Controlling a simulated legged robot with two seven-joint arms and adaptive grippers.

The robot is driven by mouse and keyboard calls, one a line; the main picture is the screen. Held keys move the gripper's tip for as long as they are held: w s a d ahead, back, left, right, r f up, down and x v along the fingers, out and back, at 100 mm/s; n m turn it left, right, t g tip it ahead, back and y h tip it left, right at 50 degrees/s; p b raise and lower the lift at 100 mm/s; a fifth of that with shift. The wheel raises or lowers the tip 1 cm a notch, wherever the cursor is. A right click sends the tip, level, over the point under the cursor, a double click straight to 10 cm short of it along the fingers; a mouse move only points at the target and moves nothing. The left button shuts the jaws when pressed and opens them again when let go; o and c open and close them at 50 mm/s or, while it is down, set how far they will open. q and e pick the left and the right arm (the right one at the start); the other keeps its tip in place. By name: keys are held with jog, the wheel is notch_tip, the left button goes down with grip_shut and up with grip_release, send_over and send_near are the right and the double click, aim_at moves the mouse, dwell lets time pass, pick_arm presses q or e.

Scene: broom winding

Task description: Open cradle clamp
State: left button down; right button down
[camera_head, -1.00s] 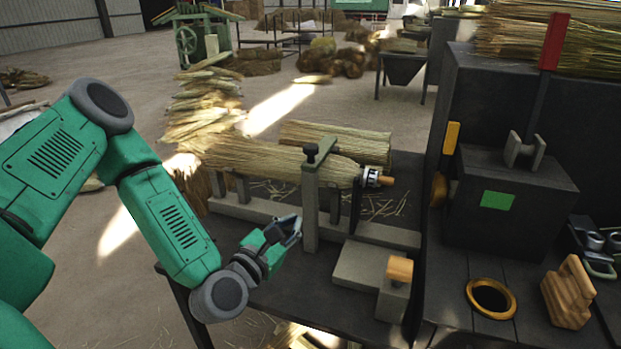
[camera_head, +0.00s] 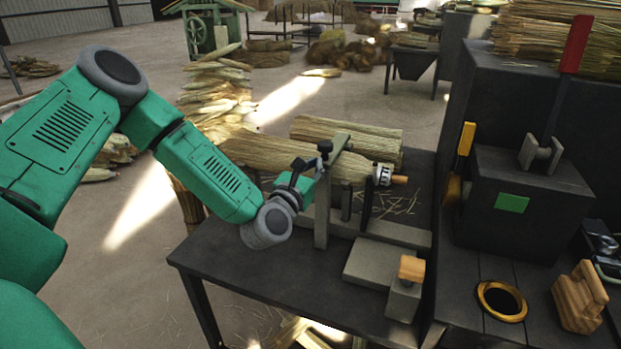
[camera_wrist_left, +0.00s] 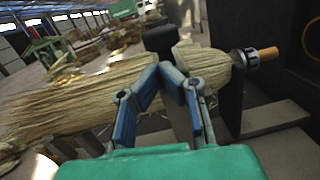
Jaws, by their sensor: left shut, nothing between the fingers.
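The cradle clamp (camera_head: 321,215) is a grey upright with a top bar across a straw bundle (camera_head: 262,158). A dark knob (camera_head: 324,148) sits at the bar's near end. My left gripper (camera_head: 312,168) is shut and empty, with its fingers close beside the clamp's upper part, just below the knob. In the left wrist view the blue-grey fingers (camera_wrist_left: 172,72) come together in front of the bundle (camera_wrist_left: 80,97), below the dark knob (camera_wrist_left: 160,38). I cannot tell whether they touch the clamp. The bar still spans the bundle. My right gripper is not in view.
A wood-tipped handle (camera_head: 411,268) stands on a grey block in front of the cradle. A dark machine housing (camera_head: 520,215) with a red-topped lever (camera_head: 575,45) and a brass ring (camera_head: 501,301) is at right. The table's front left (camera_head: 240,260) is clear.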

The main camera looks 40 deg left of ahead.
pick_arm(q)
jog(key=shift+w+d+r, duration=0.2)
jog(key=shift+w+r, duration=0.1)
jog(key=shift+r, duration=0.25)
jog(key=shift+r, duration=0.1)
